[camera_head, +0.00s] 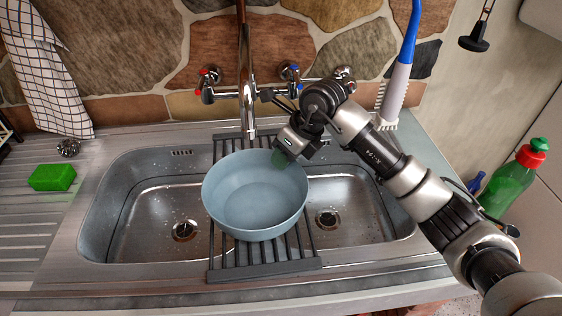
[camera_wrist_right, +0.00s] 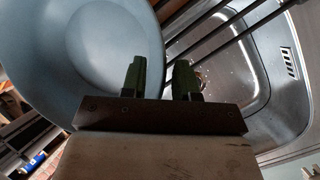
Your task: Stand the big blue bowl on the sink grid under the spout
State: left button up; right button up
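The big blue bowl (camera_head: 250,200) is upright on the dark sink grid (camera_head: 262,270) across the middle of the sink. The chrome spout (camera_head: 247,110) comes down just above the bowl's back rim in the head view. My right gripper (camera_head: 286,152) is at the bowl's back right rim. In the right wrist view its two green fingers (camera_wrist_right: 160,78) stand apart, one over the bowl's inside and one outside, with the bowl's rim (camera_wrist_right: 161,50) between them. A gap shows between the fingers, so it looks open. My left gripper is not in view.
A green sponge (camera_head: 52,177) lies on the drainboard at left. A blue-and-white brush (camera_head: 398,80) stands behind my right arm. A green bottle with a red cap (camera_head: 510,182) is at right. Sink basins on both sides of the grid are empty.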

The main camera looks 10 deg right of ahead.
jog(key=v, duration=0.9)
jog(key=shift+r+b, duration=0.25)
jog(key=shift+b, duration=0.2)
